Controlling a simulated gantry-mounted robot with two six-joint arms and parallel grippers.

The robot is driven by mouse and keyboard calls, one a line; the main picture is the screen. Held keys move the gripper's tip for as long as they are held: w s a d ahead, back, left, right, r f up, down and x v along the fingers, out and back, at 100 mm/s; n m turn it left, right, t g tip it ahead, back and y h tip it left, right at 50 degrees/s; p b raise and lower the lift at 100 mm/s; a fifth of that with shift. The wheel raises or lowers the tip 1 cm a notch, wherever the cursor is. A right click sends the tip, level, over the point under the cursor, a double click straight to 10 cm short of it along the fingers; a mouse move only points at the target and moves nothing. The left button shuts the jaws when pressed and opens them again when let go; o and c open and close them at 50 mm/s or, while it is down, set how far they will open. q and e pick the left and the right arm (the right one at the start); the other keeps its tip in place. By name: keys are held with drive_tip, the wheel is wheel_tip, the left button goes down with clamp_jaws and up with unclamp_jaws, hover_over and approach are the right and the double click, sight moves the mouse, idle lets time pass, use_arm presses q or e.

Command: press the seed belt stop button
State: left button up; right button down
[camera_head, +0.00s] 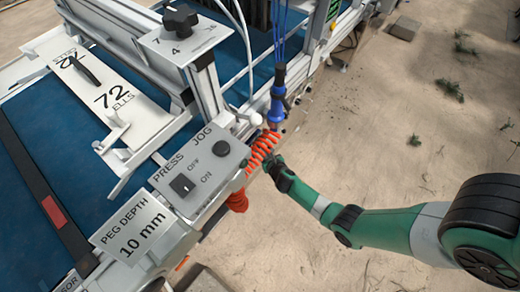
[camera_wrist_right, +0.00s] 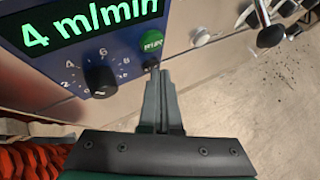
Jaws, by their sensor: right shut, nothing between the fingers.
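In the right wrist view a blue control panel (camera_wrist_right: 110,62) has a lit green display (camera_wrist_right: 85,22), a black dial (camera_wrist_right: 99,80) and a green RUN button (camera_wrist_right: 152,42). My right gripper (camera_wrist_right: 153,76) is shut and empty, with its fingertips at the panel just below the RUN button. A small dark shape shows at the tips; I cannot tell whether it is the stop button or whether they touch it. In the head view my right gripper (camera_head: 274,165) is beside the machine frame, by the red coiled hose, and this panel's face is hidden. My left gripper is not in view.
A grey box (camera_head: 200,165) with PRESS and JOG controls stands left of my right gripper. The red coiled hose (camera_head: 262,146) and a blue hanging tool (camera_head: 278,95) are close to it. Bare ground (camera_head: 400,130) lies open to the right.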

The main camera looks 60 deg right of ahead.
idle(0.5)
drive_tip(key=shift+s+a+p, duration=0.1)
drive_tip(key=shift+s+p, duration=0.2)
drive_tip(key=shift+s, duration=0.15)
drive_tip(key=s+a+p, duration=0.1)
drive_tip(key=s+p, duration=0.1)
drive_tip(key=s, duration=0.4)
drive_tip(key=shift+w, duration=0.1)
idle(0.8)
